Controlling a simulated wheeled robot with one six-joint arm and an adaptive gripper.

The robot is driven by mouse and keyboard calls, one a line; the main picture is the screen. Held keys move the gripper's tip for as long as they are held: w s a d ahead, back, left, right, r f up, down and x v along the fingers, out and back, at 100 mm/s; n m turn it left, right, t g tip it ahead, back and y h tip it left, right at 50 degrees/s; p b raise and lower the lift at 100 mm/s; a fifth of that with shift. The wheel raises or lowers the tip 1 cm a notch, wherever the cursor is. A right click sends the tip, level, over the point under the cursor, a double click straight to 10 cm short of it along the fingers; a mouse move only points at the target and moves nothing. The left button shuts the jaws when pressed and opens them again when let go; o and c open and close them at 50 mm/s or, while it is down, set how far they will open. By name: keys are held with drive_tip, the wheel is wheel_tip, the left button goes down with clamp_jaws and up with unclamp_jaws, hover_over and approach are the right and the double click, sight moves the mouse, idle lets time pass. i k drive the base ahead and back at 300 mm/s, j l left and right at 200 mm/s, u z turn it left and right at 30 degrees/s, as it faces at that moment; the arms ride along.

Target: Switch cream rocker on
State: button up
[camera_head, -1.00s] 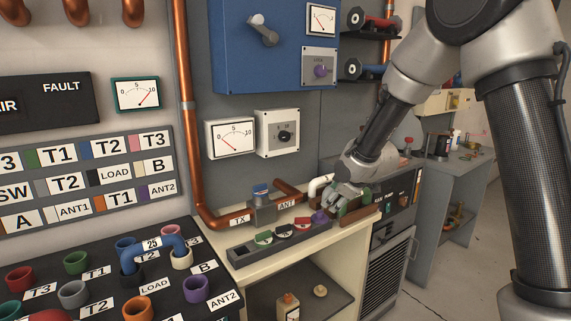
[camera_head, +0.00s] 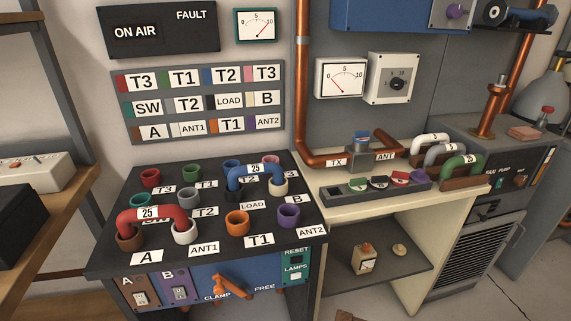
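On the front of the dark patch desk (camera_head: 212,262), a small pale, cream-looking rocker (camera_head: 295,276) sits on the teal plate marked LAMPS. Two other small pale switches are on the same front: one on the brown plate A (camera_head: 140,293) and one on the purple plate B (camera_head: 179,289). They are too small for me to tell their positions. My gripper and arm are not in view.
An orange clamp handle (camera_head: 230,286) projects from the desk front, left of the LAMPS plate. A red U-link (camera_head: 152,213) and a blue U-link (camera_head: 256,170) stand on the desk top. A wooden shelf (camera_head: 45,215) is at the left.

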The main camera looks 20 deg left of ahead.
sight(141, 299)
drive_tip(key=j, duration=0.45)
drive_tip(key=i+j+u, duration=0.1)
drive_tip(key=j, duration=0.3)
drive_tip(key=u, duration=2.05)
drive_tip(key=k+l+z, duration=0.1)
drive_tip(key=z, duration=0.35)
drive_tip(key=l+z, duration=0.2)
drive_tip(key=z, duration=0.2)
drive_tip(key=k+l, duration=0.05)
